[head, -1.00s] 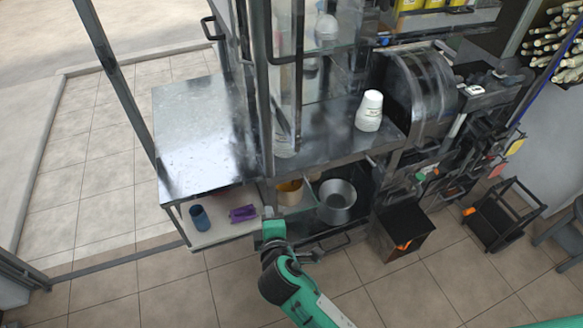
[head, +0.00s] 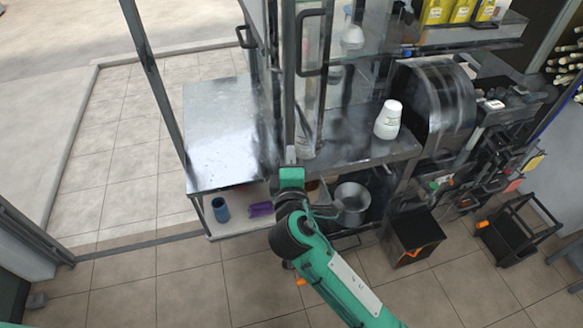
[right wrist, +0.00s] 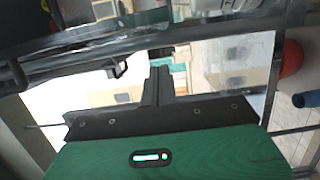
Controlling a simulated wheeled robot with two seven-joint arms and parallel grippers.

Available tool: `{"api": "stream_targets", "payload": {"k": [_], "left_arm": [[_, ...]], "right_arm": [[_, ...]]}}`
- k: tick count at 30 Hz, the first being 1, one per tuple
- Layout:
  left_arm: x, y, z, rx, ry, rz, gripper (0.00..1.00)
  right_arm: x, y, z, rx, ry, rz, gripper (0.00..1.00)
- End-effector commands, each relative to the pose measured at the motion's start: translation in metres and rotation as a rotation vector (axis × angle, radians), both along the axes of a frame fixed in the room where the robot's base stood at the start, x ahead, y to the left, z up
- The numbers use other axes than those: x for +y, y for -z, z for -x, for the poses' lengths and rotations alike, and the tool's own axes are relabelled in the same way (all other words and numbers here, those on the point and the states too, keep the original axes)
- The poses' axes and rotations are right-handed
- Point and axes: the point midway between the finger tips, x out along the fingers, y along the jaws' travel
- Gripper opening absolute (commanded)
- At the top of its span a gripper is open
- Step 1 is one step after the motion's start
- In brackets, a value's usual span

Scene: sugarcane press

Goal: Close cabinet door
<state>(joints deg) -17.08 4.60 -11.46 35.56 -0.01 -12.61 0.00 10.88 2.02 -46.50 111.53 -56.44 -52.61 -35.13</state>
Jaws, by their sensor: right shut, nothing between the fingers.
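The glass-fronted cabinet stands at the top middle of the head view, above the metal counter. A dark-framed glass door (head: 289,75) with a dark bar handle (head: 312,42) shows there, and a second handle (head: 246,37) is to its left. I cannot tell how far the door stands open. My right gripper (head: 291,155) is shut and empty, in front of the counter edge near the lower end of the door frame. Its closed fingers show in the right wrist view (right wrist: 159,78), with a dark handle-like bracket (right wrist: 117,68) to their left. My left gripper is out of view.
The metal counter (head: 228,130) extends left, with a blue cup (head: 220,209) and purple item (head: 260,209) on the shelf below. A steel pot (head: 352,200) is partly behind my arm. A white container (head: 388,119) stands right. Tiled floor in front is mostly clear.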

Motion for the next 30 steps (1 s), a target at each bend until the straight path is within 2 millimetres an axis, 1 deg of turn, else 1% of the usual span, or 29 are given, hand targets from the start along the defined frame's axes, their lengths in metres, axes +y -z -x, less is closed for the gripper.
{"api": "stream_targets", "payload": {"k": [1, 6, 9, 24, 28, 30], "left_arm": [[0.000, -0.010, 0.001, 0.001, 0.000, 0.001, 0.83], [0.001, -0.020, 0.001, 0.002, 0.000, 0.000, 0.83], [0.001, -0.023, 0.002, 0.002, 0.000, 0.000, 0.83], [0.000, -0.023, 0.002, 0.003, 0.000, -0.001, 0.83], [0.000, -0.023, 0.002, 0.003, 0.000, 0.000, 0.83], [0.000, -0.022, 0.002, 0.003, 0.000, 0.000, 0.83]], "right_arm": [[-0.010, -0.004, -0.001, 0.001, 0.002, 0.006, 0.00], [-0.029, -0.002, -0.006, 0.001, 0.001, 0.003, 0.00], [-0.035, 0.000, -0.008, 0.001, 0.000, 0.003, 0.00], [-0.039, 0.001, -0.009, 0.001, -0.001, 0.001, 0.00], [-0.047, 0.001, -0.008, 0.001, -0.001, 0.002, 0.00], [-0.057, 0.001, -0.008, 0.000, -0.001, 0.003, 0.00]]}}
